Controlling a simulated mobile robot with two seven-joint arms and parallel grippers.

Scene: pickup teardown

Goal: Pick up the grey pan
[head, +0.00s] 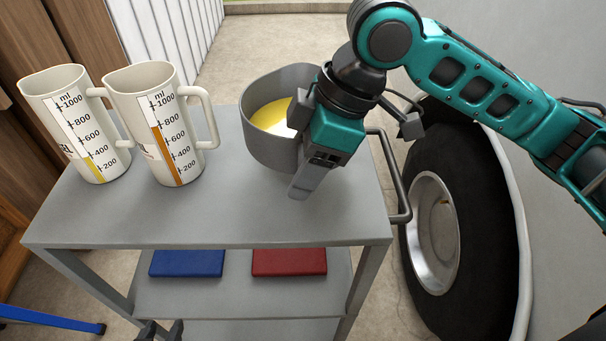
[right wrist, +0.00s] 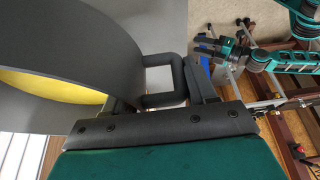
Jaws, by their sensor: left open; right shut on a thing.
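The grey pan (head: 262,152) with yellow liquid inside is upright at the right part of the grey cart's top (head: 225,215). I cannot tell whether its base touches the cart. My right gripper (head: 308,180) is at the pan's right side, hiding that side in the head view. In the right wrist view the pan (right wrist: 70,45) fills the left, and its loop handle (right wrist: 178,68) lies between the fingers of my right gripper, which is shut on it. My left gripper (head: 161,331) shows only its dark tips at the bottom edge, open and empty, away from the pan.
Two measuring jugs (head: 75,130) (head: 158,130) stand left of the pan. A blue item (head: 187,263) and a red item (head: 289,262) lie on the lower shelf. The cart handle (head: 393,180) and a vehicle wheel (head: 435,235) are close on the right. The cart top's front is clear.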

